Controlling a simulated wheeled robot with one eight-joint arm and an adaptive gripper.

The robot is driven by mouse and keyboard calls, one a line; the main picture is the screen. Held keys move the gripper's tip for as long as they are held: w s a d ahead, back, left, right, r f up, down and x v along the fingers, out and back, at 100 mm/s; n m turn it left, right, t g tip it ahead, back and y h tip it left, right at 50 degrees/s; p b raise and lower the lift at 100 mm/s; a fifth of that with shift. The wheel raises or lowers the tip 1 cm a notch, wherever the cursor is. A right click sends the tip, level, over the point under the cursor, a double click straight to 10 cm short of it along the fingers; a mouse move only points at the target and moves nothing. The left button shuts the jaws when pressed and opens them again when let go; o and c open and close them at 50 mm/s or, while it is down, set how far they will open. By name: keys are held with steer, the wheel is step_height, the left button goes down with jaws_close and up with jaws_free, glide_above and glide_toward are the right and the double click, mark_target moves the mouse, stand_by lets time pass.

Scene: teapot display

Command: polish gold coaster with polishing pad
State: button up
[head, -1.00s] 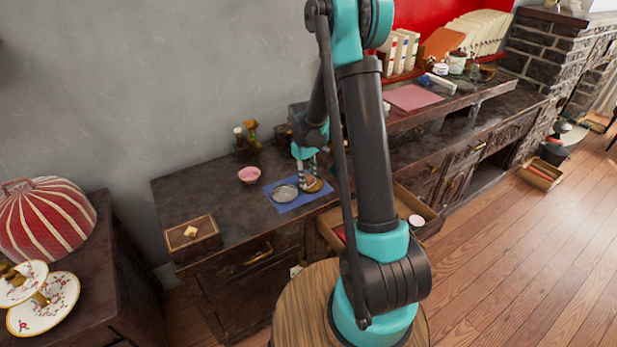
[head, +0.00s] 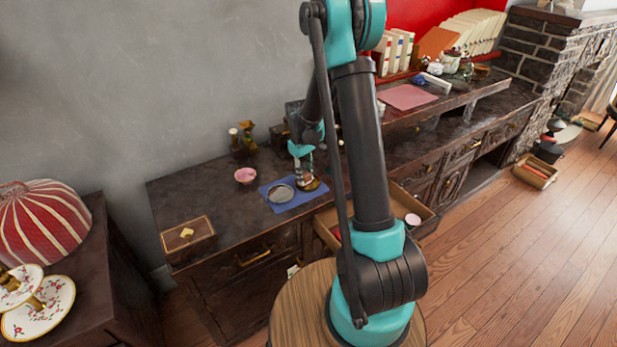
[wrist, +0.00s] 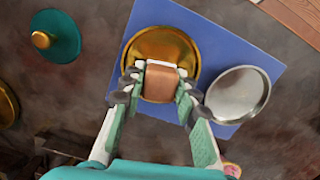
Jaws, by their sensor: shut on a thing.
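The gold coaster (wrist: 160,47) lies on a blue mat (wrist: 215,50) on the dark cabinet top. In the head view the gold coaster (head: 312,184) is partly hidden by my gripper (head: 304,175). In the wrist view my gripper (wrist: 160,87) is shut on the polishing pad (wrist: 160,82), a brown block with a pale edge. The pad is over the lower part of the coaster; I cannot tell whether it touches. A silver coaster (wrist: 238,94) lies beside the gold one on the mat, and also shows in the head view (head: 281,194).
A pink bowl (head: 245,175) stands left of the mat (head: 288,206). A wooden box (head: 188,238) sits near the cabinet's left end. Brass items (head: 247,137) stand at the back by the wall. An open drawer (head: 420,204) juts out at the front.

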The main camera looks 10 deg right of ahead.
steer(key=shift+s+a, duration=0.4)
steer(key=shift+s, duration=0.4)
steer(key=shift+s+d, duration=0.25)
steer(key=shift+d, duration=0.6)
steer(key=shift+r, duration=0.1)
steer(key=shift+r, duration=2.95)
step_height(320, 180, up, 3)
